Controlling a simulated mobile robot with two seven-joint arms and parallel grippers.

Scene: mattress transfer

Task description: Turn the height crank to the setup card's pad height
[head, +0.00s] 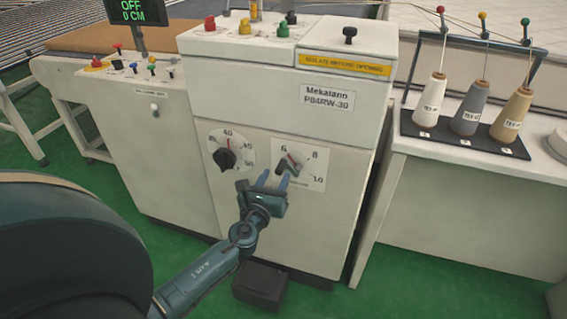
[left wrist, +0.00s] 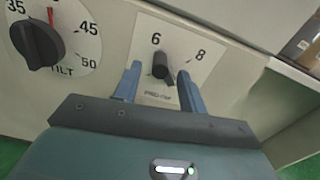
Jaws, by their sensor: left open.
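The small label under the handle is too blurred to read, so I cannot tell for sure that this is the height crank. My left gripper (head: 274,179) is in front of this plate with its blue fingers open. In the left wrist view the dark handle (left wrist: 160,66) shows between the two fingertips (left wrist: 159,72); contact cannot be told. No setup card can be made out. My right gripper is not in view.
A TILT dial (head: 226,155) with a black knob is left of the plate; it also shows in the left wrist view (left wrist: 38,43). A display (head: 132,12) reads OFF, 0 CM. Yarn cones (head: 470,108) stand on the right table. A dark box (head: 261,285) lies on the green floor.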

